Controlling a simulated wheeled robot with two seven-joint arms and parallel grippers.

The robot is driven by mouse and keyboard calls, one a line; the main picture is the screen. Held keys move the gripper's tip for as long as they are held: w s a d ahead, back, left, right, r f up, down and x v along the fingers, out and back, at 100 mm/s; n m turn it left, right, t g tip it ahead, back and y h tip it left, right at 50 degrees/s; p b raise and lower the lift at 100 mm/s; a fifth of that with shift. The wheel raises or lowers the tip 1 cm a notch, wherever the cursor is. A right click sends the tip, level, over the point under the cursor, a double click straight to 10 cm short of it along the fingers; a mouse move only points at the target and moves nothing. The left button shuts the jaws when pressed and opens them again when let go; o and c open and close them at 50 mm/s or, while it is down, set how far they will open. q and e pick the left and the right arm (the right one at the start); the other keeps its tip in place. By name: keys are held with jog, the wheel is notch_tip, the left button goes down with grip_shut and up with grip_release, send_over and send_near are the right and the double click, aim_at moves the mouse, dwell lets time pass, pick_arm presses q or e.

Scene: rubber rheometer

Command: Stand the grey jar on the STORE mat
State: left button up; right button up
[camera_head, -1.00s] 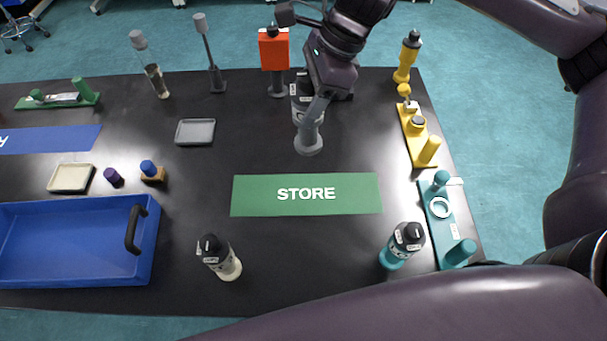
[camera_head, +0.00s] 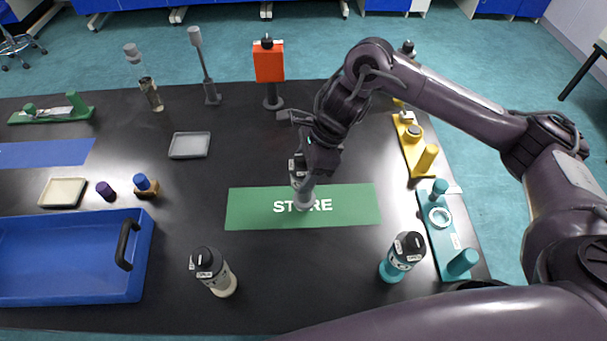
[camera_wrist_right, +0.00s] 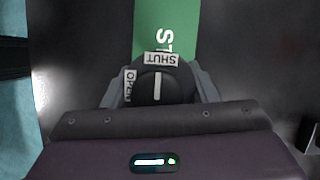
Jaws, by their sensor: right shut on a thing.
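The grey jar (camera_head: 304,205) has a black lid and shows small over the mat, mostly covered by my gripper. My right gripper (camera_head: 303,184) is shut on it from above and holds it roughly upright. In the right wrist view the jar's black lid (camera_wrist_right: 160,88), with SHUT and OPEN labels, sits between the two fingers. The green STORE mat (camera_head: 250,208) lies flat on the black table, and the jar covers part of its lettering. I cannot tell whether the jar's base touches the mat. My left gripper is not in view.
A cream jar (camera_head: 222,282) stands in front left of the mat and a teal jar (camera_head: 393,266) front right. A teal fixture (camera_head: 445,235) and a yellow one (camera_head: 415,150) line the right edge. A blue tray (camera_head: 70,260) is at left. The mat's left half is clear.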

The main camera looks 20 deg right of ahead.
notch_tip(320, 180, down, 2)
jog(key=o, duration=1)
jog(key=shift+o, duration=0.2)
jog(key=v, duration=1.2)
jog(key=shift+p, duration=0.45)
jog(key=shift+s+a, duration=0.1)
